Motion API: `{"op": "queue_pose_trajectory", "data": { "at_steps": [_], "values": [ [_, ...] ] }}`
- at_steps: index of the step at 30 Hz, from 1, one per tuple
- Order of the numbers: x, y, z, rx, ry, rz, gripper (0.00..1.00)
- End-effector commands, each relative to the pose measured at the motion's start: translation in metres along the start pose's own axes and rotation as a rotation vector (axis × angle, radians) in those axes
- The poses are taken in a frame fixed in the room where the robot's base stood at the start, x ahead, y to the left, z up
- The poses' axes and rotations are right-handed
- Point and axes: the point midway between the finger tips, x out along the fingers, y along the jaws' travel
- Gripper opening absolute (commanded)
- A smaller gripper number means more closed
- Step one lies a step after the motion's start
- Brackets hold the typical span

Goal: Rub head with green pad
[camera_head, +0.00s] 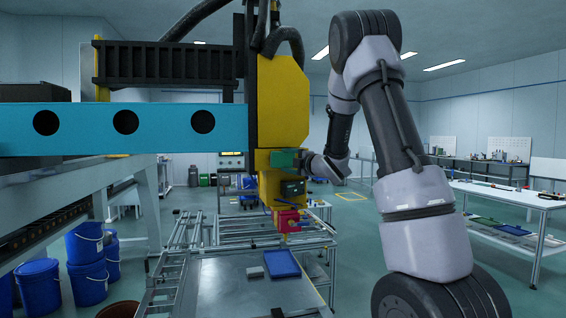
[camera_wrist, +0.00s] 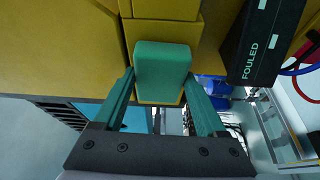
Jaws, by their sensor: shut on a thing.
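My gripper (camera_wrist: 160,85) is shut on the green pad (camera_wrist: 162,65), with one green finger at each side of it. The yellow head (camera_head: 283,100) hangs from the gantry, and my arm reaches it from the right. The pad (camera_head: 284,158) is at the lower part of the head. In the wrist view the yellow head (camera_wrist: 65,50) fills the space behind the pad. I cannot tell whether the pad touches it. A black box (camera_wrist: 262,42) on the head, right of the pad, reads "FOULED". A red part (camera_head: 288,221) is at the head's bottom end.
A blue gantry beam (camera_head: 90,128) runs left of the head. Below are a metal bench (camera_head: 220,285), a blue tray (camera_head: 282,263) and a small grey block (camera_head: 256,272). Blue and red cables (camera_wrist: 302,68) hang by the black box. Blue buckets (camera_head: 88,283) stand at lower left.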

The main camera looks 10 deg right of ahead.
Motion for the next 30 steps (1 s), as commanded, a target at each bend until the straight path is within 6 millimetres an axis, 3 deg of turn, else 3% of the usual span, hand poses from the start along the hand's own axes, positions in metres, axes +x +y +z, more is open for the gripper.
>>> {"op": "queue_pose_trajectory", "data": {
  "at_steps": [16,23,29,30],
  "values": [
    [-0.015,0.001,0.033,0.001,-0.003,0.000,0.29],
    [-0.011,0.002,0.030,0.000,0.000,0.000,0.29],
    [-0.003,0.001,0.015,0.001,0.002,0.001,0.30],
    [-0.001,0.001,0.011,0.000,0.004,0.002,0.23]
  ]
}}
